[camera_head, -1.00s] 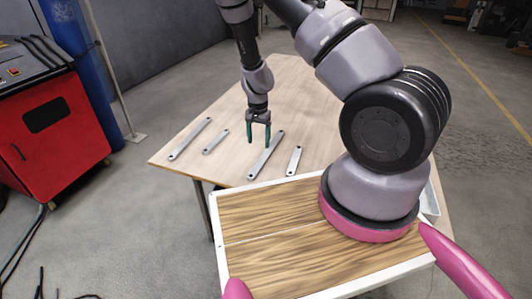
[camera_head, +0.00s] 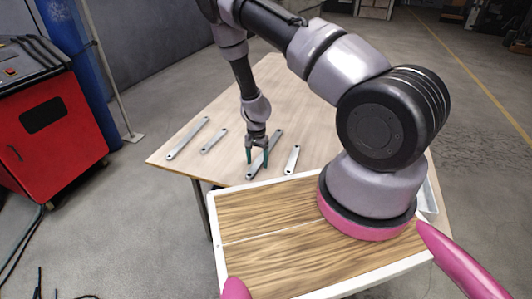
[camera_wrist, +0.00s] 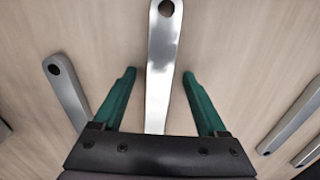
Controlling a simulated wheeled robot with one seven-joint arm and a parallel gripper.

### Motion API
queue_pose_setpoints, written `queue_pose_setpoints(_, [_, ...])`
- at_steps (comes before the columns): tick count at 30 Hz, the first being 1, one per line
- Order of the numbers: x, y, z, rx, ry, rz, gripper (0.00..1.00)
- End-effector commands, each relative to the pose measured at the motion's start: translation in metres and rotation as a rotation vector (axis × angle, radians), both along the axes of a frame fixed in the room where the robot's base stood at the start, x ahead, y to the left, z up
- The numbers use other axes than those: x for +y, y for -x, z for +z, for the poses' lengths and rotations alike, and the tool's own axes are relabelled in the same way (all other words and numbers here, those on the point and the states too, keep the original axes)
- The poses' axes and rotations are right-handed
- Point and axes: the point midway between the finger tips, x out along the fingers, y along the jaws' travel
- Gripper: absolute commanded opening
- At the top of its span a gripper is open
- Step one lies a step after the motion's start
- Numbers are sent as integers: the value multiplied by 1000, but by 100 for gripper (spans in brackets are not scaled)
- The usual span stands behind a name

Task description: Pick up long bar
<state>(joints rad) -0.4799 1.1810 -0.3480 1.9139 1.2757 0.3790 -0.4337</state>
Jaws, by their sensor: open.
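A long grey metal bar (camera_head: 274,140) with a hole near each end lies diagonally on the wooden table, under my gripper. My gripper (camera_head: 257,161) points down with its green fingers open over this bar. In the wrist view the bar (camera_wrist: 161,55) runs between the two open fingers of my gripper (camera_wrist: 159,73), one on each side, apart from it. The near part of the bar is hidden by the gripper body there. Another long bar (camera_head: 187,138) lies at the table's left.
A short bar (camera_head: 214,140) lies left of the gripper and another short bar (camera_head: 292,159) lies right of it. The wooden table (camera_head: 320,120) has clear room toward its back. A red machine (camera_head: 50,125) stands on the floor at the left.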

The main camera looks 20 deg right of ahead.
Motion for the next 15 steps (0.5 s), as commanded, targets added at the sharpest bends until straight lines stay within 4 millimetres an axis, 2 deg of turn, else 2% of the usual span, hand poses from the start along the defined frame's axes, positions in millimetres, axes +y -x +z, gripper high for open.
queue_pose_setpoints(3, [0, 0, 0, 0, 0, 0, 75])
queue_pose_setpoints(4, [0, 0, 0, 0, 0, 0, 71])
queue_pose_setpoints(8, [0, 0, 0, 0, 0, 0, 21])
queue_pose_setpoints(9, [0, 0, 1, 0, 0, 0, 6])
queue_pose_setpoints(10, [0, 0, 1, 0, 0, 0, 0])
queue_pose_setpoints(15, [0, -1, 1, -1, 0, 0, 0])
